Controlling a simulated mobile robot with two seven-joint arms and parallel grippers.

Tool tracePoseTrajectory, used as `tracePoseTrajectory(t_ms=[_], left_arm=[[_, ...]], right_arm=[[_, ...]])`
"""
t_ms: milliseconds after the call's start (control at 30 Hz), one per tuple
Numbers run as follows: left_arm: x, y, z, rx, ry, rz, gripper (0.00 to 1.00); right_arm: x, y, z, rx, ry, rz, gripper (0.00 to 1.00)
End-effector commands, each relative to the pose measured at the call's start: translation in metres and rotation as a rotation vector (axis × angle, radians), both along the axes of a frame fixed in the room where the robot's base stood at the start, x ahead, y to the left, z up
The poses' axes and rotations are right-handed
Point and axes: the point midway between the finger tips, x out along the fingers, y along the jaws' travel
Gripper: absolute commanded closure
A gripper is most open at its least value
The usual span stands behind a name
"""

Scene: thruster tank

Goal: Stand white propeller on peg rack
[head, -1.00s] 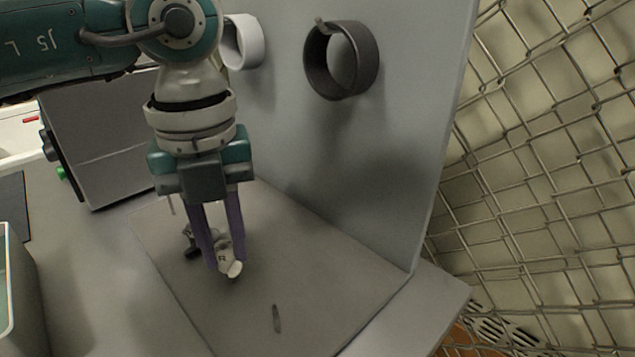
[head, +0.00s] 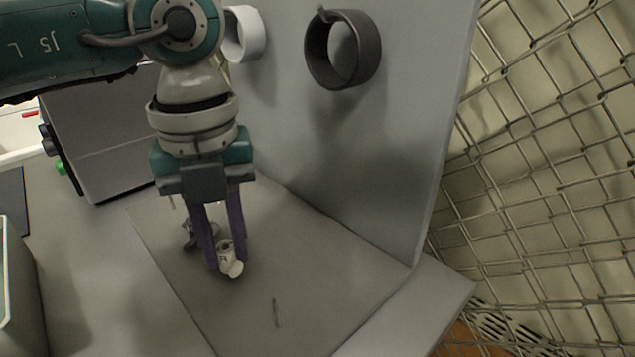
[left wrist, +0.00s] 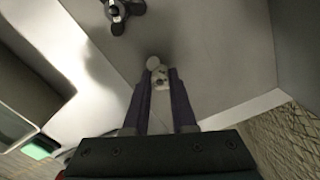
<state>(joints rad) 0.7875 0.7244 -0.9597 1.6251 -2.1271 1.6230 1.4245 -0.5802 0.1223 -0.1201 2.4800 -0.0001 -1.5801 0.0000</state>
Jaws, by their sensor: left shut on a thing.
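The white propeller (head: 230,262) is between the purple fingertips of my left gripper (head: 226,250), which is shut on it. It also shows in the left wrist view (left wrist: 158,74) between the fingertips (left wrist: 160,78). It is held over the grey board (head: 300,270); whether it touches the board is unclear. A dark propeller-like part (left wrist: 122,12) stands on the board beyond the gripper, partly hidden behind the fingers in the head view (head: 188,232). A thin dark upright or slot (head: 276,312) shows near the board's front; I cannot tell if it is a peg. My right gripper is not in view.
A grey upright panel (head: 370,180) stands behind the board, carrying a dark ring (head: 345,50) and a white ring (head: 245,34). A grey box (head: 105,130) is at the left, a bin (head: 15,290) at the lower left. Wire mesh (head: 560,150) closes off the right.

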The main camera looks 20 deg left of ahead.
Motion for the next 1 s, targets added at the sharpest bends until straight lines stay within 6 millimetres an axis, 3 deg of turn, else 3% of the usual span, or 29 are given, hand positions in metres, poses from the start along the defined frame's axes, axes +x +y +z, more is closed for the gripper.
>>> tracePoseTrajectory(t_ms=[967, 1000], left_arm=[[0.0, 0.0, -0.013, 0.0, 0.0, 0.0, 1.0], [0.0, 0.0, -0.013, 0.0, 0.0, 0.0, 0.73]], right_arm=[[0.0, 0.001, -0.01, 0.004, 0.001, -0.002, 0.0], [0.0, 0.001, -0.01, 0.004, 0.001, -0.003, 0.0]])
